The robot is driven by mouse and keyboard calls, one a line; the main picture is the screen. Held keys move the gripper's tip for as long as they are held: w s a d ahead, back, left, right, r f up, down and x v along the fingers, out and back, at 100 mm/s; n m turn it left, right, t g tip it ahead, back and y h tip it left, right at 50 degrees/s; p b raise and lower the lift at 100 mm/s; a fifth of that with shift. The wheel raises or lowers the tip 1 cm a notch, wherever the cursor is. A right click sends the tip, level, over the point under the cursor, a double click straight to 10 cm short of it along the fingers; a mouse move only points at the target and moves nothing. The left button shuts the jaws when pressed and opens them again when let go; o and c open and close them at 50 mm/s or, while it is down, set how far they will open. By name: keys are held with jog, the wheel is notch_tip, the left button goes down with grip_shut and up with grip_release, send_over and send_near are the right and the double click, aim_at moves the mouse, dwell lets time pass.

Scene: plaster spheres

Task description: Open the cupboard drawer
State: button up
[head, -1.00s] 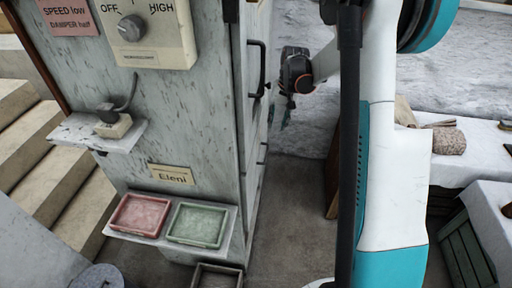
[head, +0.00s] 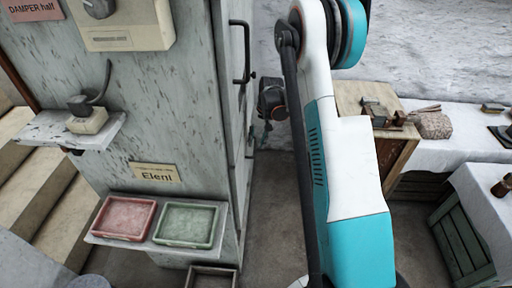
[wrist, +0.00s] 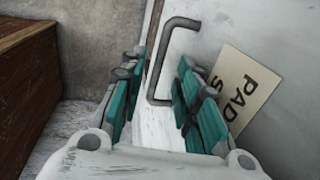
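The cupboard (head: 170,110) is a tall, pale grey, weathered box on the left in the head view. Its right side, seen edge-on, carries a dark upper handle (head: 247,55); lower fittings on that side are hard to make out. My gripper (head: 266,125) is beside that side, below the upper handle. In the wrist view my gripper (wrist: 157,75) is open, with teal finger pads apart. A dark bar handle (wrist: 162,60) on a pale front shows between and just beyond the fingers. No contact is clear. A card reading "PAD…" (wrist: 245,88) is partly hidden by the right finger.
A shelf with a red tray (head: 125,218) and a green tray (head: 187,224) juts from the cupboard's near face. A wooden stand (head: 385,125) and white-covered tables (head: 455,155) are at right. A brown wooden box (wrist: 28,95) is left in the wrist view. Floor shows between.

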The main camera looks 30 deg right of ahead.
jog(key=shift+w+a+f+b, duration=0.1)
jog(key=shift+f+b, duration=0.05)
jog(key=shift+f, duration=0.55)
jog(key=shift+a+f+b, duration=0.1)
jog(key=shift+f+b, duration=0.05)
jog(key=shift+f, duration=0.55)
grip_shut()
